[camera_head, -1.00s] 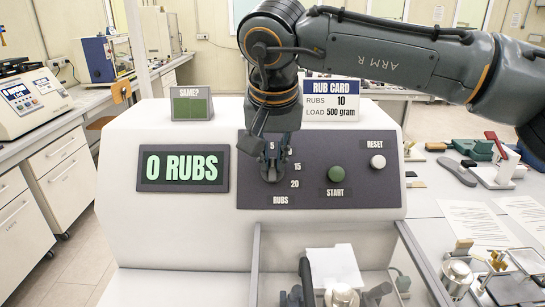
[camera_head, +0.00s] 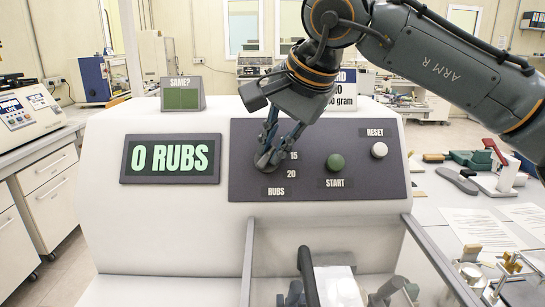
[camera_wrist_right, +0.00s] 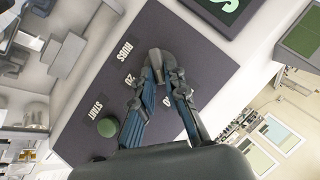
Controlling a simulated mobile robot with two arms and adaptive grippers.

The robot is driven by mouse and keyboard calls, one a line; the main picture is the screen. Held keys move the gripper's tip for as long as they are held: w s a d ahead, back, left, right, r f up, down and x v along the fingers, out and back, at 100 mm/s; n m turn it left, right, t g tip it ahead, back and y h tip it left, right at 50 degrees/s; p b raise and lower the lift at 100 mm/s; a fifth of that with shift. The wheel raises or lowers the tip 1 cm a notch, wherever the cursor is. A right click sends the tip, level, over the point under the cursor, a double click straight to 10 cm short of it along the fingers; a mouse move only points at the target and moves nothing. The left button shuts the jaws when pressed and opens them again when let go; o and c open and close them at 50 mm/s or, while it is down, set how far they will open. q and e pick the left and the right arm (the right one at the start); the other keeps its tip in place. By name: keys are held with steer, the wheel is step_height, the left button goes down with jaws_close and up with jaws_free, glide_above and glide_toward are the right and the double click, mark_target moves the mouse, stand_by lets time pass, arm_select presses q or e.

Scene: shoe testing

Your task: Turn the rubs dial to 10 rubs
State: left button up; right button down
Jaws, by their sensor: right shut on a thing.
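The rubs dial (camera_wrist_right: 155,58) is a dark knob on the dark panel (camera_head: 315,188) of the white machine. My right gripper (camera_head: 268,160) is shut on it, and its fingers mostly hide it in the head view. In the right wrist view the gripper (camera_wrist_right: 158,76) meets the knob between its fingertips. The printed 15 and 20 show beside the dial; the 5 and 10 marks and the pointer are hidden in the head view. The display (camera_head: 171,158) reads 0 RUBS. My left gripper is not in view.
The green START button (camera_head: 336,162) and white RESET button (camera_head: 379,150) are right of the dial. The rub card (camera_head: 345,101) is partly behind my right arm. A SAME? screen (camera_head: 181,94) stands on top. A glass-sided tray with metal parts lies below.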

steer(key=shift+d+m, duration=0.1)
steer(key=shift+m, duration=0.2)
steer(key=c, duration=1.4)
jaws_free()
steer(key=shift+o, duration=0.2)
steer(key=v, duration=1.2)
